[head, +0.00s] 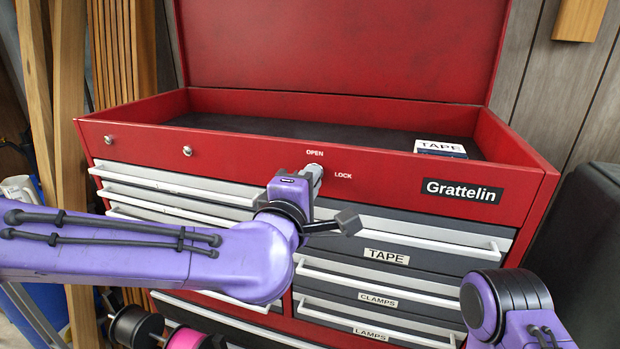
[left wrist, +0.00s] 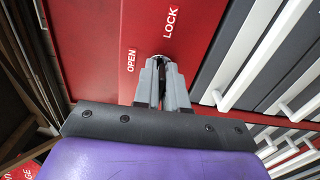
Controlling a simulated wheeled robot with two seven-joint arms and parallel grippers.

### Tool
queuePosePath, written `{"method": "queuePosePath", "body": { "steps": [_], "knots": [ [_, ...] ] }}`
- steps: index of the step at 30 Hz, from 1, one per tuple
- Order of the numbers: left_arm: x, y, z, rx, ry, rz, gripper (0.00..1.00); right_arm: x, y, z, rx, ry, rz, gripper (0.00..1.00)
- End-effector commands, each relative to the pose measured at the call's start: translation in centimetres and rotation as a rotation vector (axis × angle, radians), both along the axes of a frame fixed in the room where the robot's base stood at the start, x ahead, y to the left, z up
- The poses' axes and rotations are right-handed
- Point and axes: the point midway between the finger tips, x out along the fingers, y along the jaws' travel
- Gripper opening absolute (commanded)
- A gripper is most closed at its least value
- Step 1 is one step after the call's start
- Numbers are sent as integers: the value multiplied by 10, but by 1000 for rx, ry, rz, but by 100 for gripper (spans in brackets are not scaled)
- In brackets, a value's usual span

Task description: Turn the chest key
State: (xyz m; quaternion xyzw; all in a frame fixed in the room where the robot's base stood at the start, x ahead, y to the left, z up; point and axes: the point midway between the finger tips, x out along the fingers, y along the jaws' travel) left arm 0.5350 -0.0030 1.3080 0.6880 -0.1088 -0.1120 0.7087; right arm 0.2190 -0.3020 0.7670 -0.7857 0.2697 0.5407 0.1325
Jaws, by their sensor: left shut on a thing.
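The red tool chest (head: 240,150) stands ahead with its lid up. Its front panel carries the printed words OPEN (head: 315,153) and LOCK (head: 343,175) around the lock. My left gripper (head: 315,172) reaches the panel just below OPEN, with its grey fingertips at the lock. In the left wrist view the fingers (left wrist: 161,70) are shut together right at the dark lock, on the chest key. The key is almost wholly hidden between the fingertips, so its angle cannot be read. My right gripper is out of view; only part of my right arm shows at the lower right.
A small box labelled TAPE (head: 440,147) sits in the open top tray at the right. Drawers with white handles (head: 430,240) fill the front below the lock, several of them labelled. Wooden planks (head: 70,120) stand at the left. A dark object (head: 590,250) stands at the right.

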Motion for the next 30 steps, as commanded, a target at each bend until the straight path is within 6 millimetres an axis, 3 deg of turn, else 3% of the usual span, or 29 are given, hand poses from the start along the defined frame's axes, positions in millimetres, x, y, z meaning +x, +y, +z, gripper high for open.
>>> {"method": "queuePosePath", "body": {
  "steps": [19, 20, 21, 30],
  "knots": [
    [0, -1, -1, 45, -13, -2, 0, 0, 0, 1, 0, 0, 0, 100],
    [0, -1, -1, 45, -13, -2, 21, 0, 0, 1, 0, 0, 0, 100],
    [0, -1, -1, 45, -13, -2, 32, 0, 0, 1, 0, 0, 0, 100],
    [-2, 0, -1, 43, -14, -1, 32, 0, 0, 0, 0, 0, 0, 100]
  ]
}}
